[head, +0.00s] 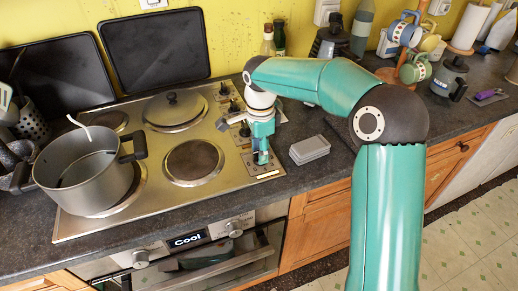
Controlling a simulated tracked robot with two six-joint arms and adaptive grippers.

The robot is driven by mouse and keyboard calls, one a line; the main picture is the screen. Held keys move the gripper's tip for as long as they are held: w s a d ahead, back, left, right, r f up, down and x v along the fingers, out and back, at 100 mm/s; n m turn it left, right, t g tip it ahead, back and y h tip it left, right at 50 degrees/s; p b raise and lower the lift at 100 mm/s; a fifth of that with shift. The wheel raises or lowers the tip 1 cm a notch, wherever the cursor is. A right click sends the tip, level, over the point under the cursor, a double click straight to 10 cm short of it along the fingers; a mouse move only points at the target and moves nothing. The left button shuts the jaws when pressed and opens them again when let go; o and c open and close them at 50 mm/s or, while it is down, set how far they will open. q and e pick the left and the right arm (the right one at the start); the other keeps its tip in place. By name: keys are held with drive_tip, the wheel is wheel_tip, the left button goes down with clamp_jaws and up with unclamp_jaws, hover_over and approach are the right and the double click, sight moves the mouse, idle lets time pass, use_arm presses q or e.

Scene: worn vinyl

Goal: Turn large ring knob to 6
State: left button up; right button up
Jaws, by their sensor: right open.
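The steel cooktop (222,180) has a column of dark control knobs along its right side. One knob (224,89) shows at the back and another (234,105) just in front of it. My right gripper (262,158) is open and points down over the front end of this knob column. It hides the knob area beneath it, and I cannot tell whether it touches a knob. I cannot read the knob markings or tell which is the large ring knob. My left gripper is not in view.
A grey pot (85,178) with a spoon stands on the front left plate. A lid (174,108) covers a back plate; the front right plate (194,161) is bare. A grey box (309,149) lies right of the cooktop. Bottles, mugs and a kettle (449,78) stand further back.

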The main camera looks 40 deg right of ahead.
wheel_tip(320, 180, up, 12)
idle(0.6)
drive_tip(key=shift+f, duration=0.1)
idle(0.6)
